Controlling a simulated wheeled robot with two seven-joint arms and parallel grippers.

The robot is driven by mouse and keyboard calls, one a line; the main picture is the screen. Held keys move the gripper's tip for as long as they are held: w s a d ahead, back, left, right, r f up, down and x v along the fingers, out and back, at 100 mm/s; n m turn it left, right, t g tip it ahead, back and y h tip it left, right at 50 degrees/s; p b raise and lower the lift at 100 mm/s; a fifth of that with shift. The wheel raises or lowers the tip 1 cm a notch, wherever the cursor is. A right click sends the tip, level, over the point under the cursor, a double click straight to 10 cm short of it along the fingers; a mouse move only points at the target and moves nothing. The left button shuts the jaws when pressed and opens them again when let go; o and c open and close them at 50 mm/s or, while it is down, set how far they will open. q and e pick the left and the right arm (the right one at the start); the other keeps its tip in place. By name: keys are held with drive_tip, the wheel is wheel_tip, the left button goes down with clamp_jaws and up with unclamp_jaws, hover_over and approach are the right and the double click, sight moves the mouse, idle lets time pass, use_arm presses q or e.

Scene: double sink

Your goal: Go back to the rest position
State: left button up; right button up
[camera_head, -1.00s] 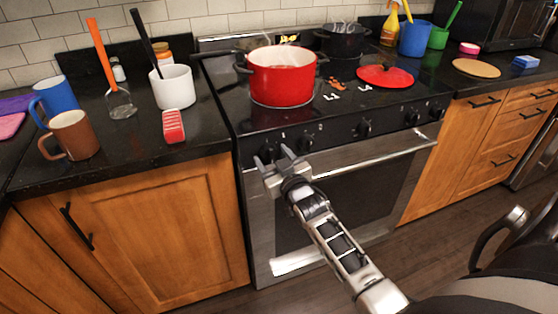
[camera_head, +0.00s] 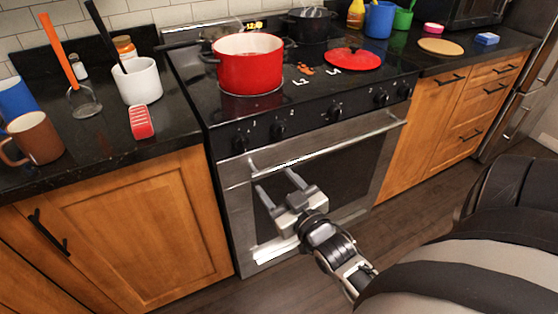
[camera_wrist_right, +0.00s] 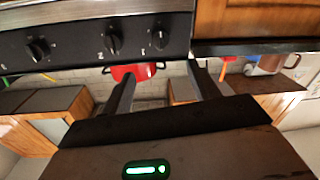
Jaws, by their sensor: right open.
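My right gripper (camera_head: 275,182) is open and empty in front of the oven door (camera_head: 330,175), below the knob panel. Its two fingers stand apart with nothing between them; they also show in the right wrist view (camera_wrist_right: 160,85). From the picture I cannot tell whether a fingertip touches the oven handle (camera_head: 310,150). My left gripper does not show in the head view.
A red pot (camera_head: 250,68) stands on the stove, with a red lid (camera_head: 352,60) to its right. A white crock (camera_head: 139,82), a red-and-white block (camera_head: 141,121) and a brown mug (camera_head: 35,140) are on the left counter. The floor right of the oven is clear.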

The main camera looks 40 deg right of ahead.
idle(0.5)
drive_tip(key=s+a+f+g+y, duration=0.2)
drive_tip(key=s+a+f, duration=0.1)
drive_tip(key=a, duration=0.3)
drive_tip(key=s+a+f+n+g+y, duration=0.1)
drive_tip(key=s+a+f+g+y, duration=0.1)
drive_tip(key=a, duration=0.4)
drive_tip(key=s+a+f+n+g+y, duration=0.1)
drive_tip(key=s+a+f+g+y, duration=0.1)
drive_tip(key=s+a+f, duration=0.3)
drive_tip(key=shift+s+a+f+g, duration=0.25)
drive_tip(key=shift+a+g, duration=0.15)
drive_tip(key=shift+g, duration=0.3)
